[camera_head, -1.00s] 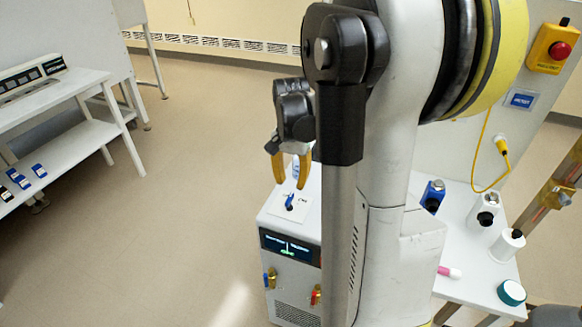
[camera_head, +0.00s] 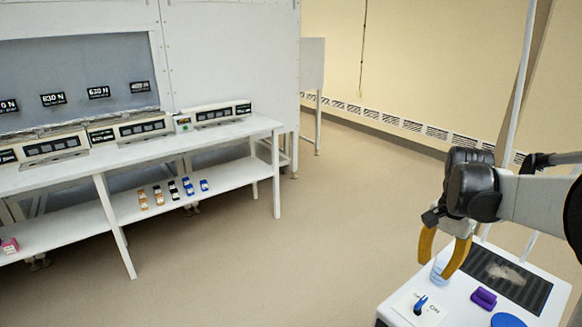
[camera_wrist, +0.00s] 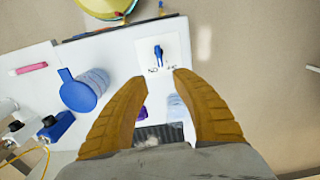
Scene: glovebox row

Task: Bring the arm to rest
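My gripper (camera_head: 436,268) hangs from the arm at the right of the head view, with its two orange fingers pointing down over a white cart top (camera_head: 455,312). In the wrist view the fingers (camera_wrist: 160,76) stand apart with nothing held between them. A blue lever switch on a white plate (camera_head: 420,304) is below the fingers in the head view. In the wrist view the blue lever (camera_wrist: 158,54) shows just beyond the fingertips, apart from them as far as I can tell.
A purple block (camera_head: 484,298), a dark ribbed mat (camera_head: 515,284) and a blue disc (camera_head: 508,320) are on the cart top. A white bench (camera_head: 150,156) with displays and small bottles on its lower shelf (camera_head: 130,206) stands left. The floor between (camera_head: 300,230) is clear.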

